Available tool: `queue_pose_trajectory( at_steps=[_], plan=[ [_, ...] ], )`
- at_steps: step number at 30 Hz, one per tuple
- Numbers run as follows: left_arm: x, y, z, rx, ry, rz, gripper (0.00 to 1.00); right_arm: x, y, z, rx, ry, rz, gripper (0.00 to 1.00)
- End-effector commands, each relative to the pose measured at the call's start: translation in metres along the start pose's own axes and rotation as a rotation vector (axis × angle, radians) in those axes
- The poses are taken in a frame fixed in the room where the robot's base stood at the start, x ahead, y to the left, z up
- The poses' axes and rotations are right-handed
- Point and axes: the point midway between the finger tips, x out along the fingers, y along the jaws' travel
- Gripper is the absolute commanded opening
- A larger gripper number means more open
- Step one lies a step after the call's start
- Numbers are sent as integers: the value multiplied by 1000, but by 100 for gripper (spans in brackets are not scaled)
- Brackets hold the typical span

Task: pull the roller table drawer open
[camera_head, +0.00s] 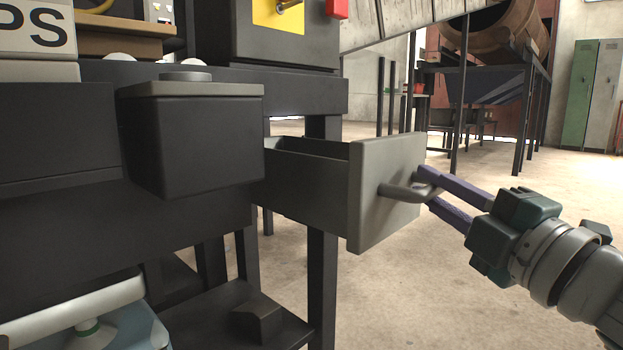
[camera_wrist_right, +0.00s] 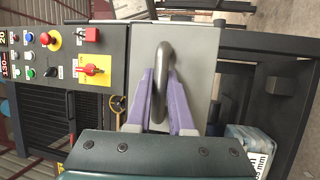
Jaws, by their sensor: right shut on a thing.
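The roller table drawer (camera_head: 385,185) has a grey front panel and a dark body. It stands pulled out from the dark table, with part of its open inside showing. Its grey bar handle (camera_head: 402,192) is on the front panel. My right gripper (camera_head: 432,190) comes in from the right, its purple fingers shut on the handle. In the right wrist view the handle (camera_wrist_right: 162,80) stands between the two purple fingers (camera_wrist_right: 160,98), with the drawer front (camera_wrist_right: 195,60) behind it. My left gripper is not in view.
A dark box with a grey lid (camera_head: 190,140) juts from the table left of the drawer. A control panel (camera_wrist_right: 75,60) with coloured buttons and switches shows in the right wrist view. The concrete floor (camera_head: 450,290) in front of the drawer is clear.

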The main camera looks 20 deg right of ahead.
Motion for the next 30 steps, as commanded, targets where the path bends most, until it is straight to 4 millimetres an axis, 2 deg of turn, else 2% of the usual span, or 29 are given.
queue_pose_trajectory(
  at_steps=[10, 11, 18, 26, 30],
  plan=[
    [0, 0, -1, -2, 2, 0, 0, -1, 0, 0, 0, 0, 0, 0],
    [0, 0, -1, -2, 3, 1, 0, 0, 0, 0, 0, 0, 0, 22],
    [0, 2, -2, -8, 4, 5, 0, 0, 0, 0, 0, 0, 0, 49],
    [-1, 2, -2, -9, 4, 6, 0, -1, 0, 0, 1, 0, -1, 50],
    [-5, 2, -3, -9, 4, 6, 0, -13, 0, 0, 5, -2, -4, 50]
  ],
)
